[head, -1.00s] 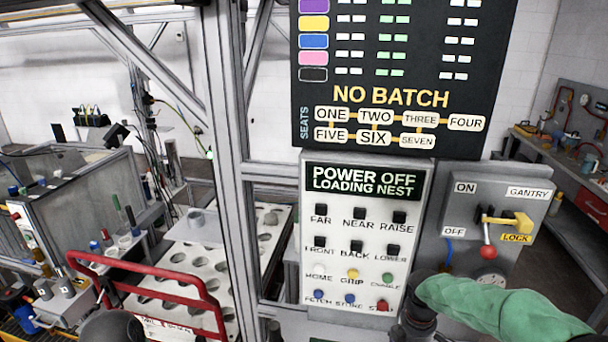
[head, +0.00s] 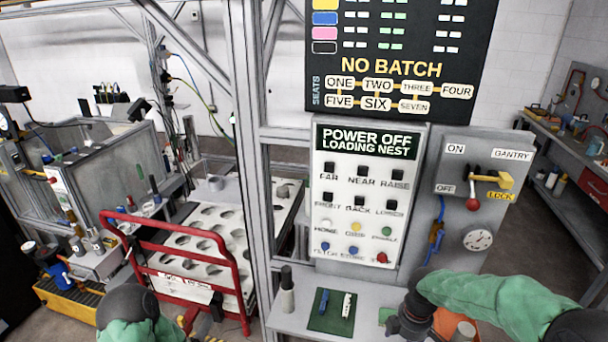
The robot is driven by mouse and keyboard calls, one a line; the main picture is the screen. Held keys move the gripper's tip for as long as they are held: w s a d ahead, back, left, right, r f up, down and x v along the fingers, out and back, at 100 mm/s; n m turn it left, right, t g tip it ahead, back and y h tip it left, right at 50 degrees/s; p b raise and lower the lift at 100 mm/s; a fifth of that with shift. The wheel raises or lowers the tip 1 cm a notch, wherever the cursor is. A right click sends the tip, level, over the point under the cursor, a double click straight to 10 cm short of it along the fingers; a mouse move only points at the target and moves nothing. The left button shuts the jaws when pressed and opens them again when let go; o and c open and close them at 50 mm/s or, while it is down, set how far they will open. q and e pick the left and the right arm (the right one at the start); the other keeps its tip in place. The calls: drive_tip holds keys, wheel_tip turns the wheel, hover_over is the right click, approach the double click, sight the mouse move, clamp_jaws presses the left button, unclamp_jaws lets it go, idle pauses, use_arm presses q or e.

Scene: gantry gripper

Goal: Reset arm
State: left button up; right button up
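My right arm, in a green sleeve, comes in from the lower right. The dark end of it, with the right gripper (head: 404,325), hangs over the grey shelf below the button panel; its fingers cannot be made out. My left arm shows only as a dark joint and a bit of green sleeve at the bottom left, and its gripper is out of view. The white button panel (head: 348,230) has rows of buttons under a display (head: 367,142) reading "POWER OFF LOADING NEST". Right of it, the grey gantry switch box (head: 460,177) carries a lever (head: 484,177) and a yellow lock (head: 505,181).
A black board (head: 400,60) above reads "NO BATCH". The shelf (head: 300,316) holds a grey-black cylinder (head: 287,295) and a green mat (head: 322,318) with small items. A red guard frame (head: 165,225) stands before a tray with round holes (head: 200,240). A metal post (head: 256,160) stands between.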

drive_tip(key=s+a+f+m+y, duration=0.1)
drive_tip(key=s+a+f+m, duration=0.7)
drive_tip(key=f, duration=0.3)
drive_tip(key=s+a+f+m+y, duration=0.2)
drive_tip(key=s+a+f+m, duration=0.5)
drive_tip(key=f, duration=0.5)
drive_tip(key=s+a, duration=0.1)
drive_tip(key=s, duration=0.1)
drive_tip(key=shift+s+f+m+t+y, duration=0.3)
drive_tip(key=shift+m, duration=0.1)
